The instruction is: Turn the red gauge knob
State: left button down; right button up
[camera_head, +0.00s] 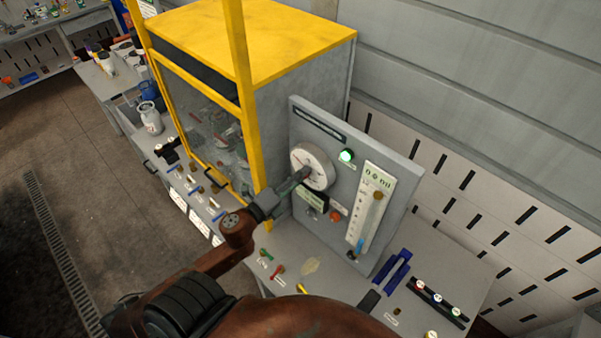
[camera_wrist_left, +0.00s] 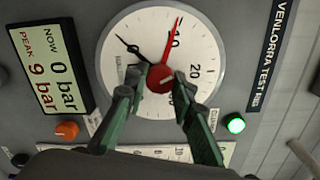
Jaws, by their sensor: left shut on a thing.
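The round white gauge (camera_head: 322,168) is on the grey upright panel (camera_head: 335,127). In the left wrist view the gauge dial (camera_wrist_left: 125,65) shows a black needle and a red needle, with a red knob (camera_wrist_left: 160,79) at the centre. My left gripper (camera_head: 304,173) reaches the gauge face from the left. In the left wrist view its two green fingers (camera_wrist_left: 157,88) stand on either side of the red knob and are shut on it. The fingers cover the lower part of the dial. My right gripper is not in view.
A display (camera_wrist_left: 48,68) beside the gauge reads now 0 bar and peak 9 bar. A lit green lamp (camera_head: 346,156), an orange knob (camera_wrist_left: 67,129) and a level column (camera_head: 371,208) are close by. A yellow-framed cabinet (camera_head: 262,45) stands at the left of the panel.

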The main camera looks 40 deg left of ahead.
pick_arm(q)
jog(key=shift+n+p, duration=2.1)
jog(key=shift+n, duration=1.2)
jog(key=c, duration=1.6)
grip_release()
jog(key=s, duration=0.8)
jog(key=s+a, duration=0.1)
jog(key=s, duration=0.3)
